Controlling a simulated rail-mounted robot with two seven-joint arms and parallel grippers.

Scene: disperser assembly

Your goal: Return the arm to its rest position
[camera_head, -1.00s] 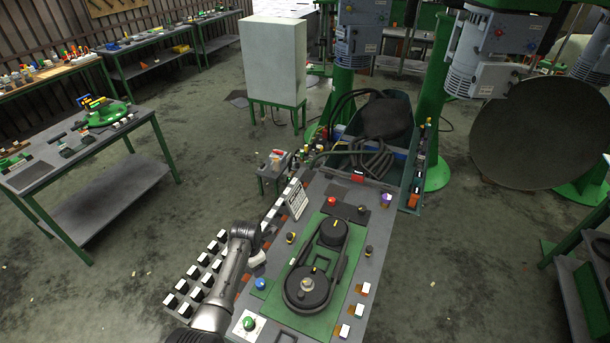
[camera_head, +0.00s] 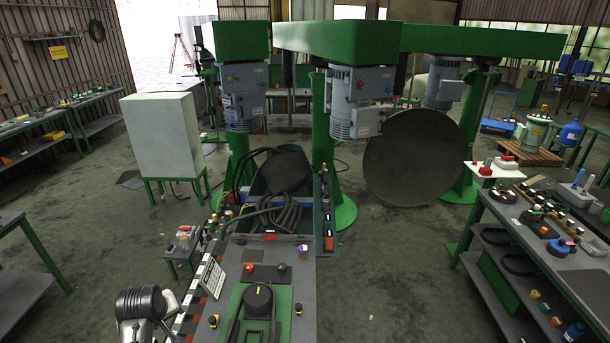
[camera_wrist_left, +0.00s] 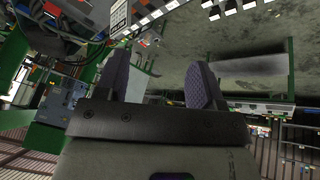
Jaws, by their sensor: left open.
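My left arm (camera_head: 143,305) comes in at the lower left of the head view, beside the left edge of the workbench (camera_head: 335,300). Only its folded grey and black links show there; I cannot make out its fingers. In the left wrist view my left gripper (camera_wrist_left: 162,82) has its two purple-padded fingers spread apart, with nothing between them. The fingers appear against the room and floor, clear of any object. My right gripper is in neither view.
A green plate with a black pulley (camera_head: 257,298) lies on the workbench. A keypad panel (camera_head: 212,277) stands along its left side. A bin with black hoses (camera_head: 285,215) is behind it. A white cabinet (camera_head: 163,133) stands left, a crowded side bench (camera_head: 530,240) right. Floor between is open.

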